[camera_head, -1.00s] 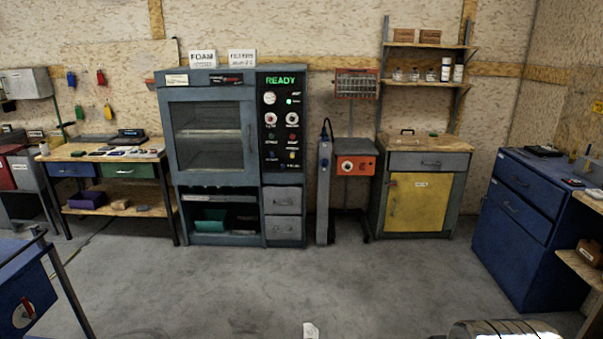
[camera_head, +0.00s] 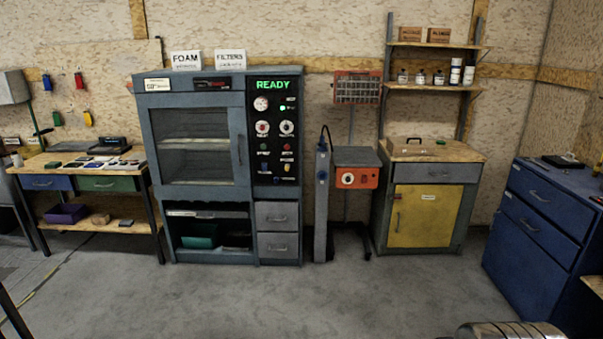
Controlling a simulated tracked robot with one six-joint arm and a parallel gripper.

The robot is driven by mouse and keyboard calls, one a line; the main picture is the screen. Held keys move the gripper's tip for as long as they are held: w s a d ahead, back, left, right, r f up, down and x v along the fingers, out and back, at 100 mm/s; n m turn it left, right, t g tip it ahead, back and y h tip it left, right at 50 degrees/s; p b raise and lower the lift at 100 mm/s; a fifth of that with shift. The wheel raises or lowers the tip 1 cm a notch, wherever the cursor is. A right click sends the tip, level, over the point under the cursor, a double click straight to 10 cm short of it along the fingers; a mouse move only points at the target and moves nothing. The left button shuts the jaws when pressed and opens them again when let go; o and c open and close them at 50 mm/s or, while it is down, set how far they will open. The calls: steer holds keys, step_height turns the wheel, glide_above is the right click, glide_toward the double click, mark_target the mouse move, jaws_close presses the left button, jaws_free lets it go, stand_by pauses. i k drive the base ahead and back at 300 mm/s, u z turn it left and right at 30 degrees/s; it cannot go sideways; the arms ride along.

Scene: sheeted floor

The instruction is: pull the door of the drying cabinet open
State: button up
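The drying cabinet (camera_head: 140,150) stands against the back wall, left of centre, a blue-grey unit with a black control panel (camera_head: 275,135) reading READY in green. Its glass-windowed door (camera_head: 195,190) is shut, with shelves showing behind the glass. A thin vertical handle (camera_head: 239,150) appears on the door's right side. Open floor lies between me and the cabinet. My gripper's fingers are not in view. A rounded metallic part, cut off at the lower right edge, may belong to my arm; I cannot tell.
A workbench (camera_head: 135,160) with drawers stands left of the cabinet. A grey upright post (camera_head: 321,205) and an orange box (camera_head: 356,178) stand to its right, then a yellow-doored cupboard (camera_head: 424,215). A blue drawer cabinet (camera_head: 535,235) is at right. The middle floor (camera_head: 300,305) is clear.

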mark_target(235, 100)
steer(key=u, duration=0.1)
steer(key=i, duration=1.45)
steer(key=u, duration=0.35)
steer(key=i, duration=0.75)
steer(key=u, duration=0.6)
steer(key=i, duration=0.85)
steer(key=u, duration=0.45)
steer(key=i, duration=0.7)
steer(key=u, duration=0.3)
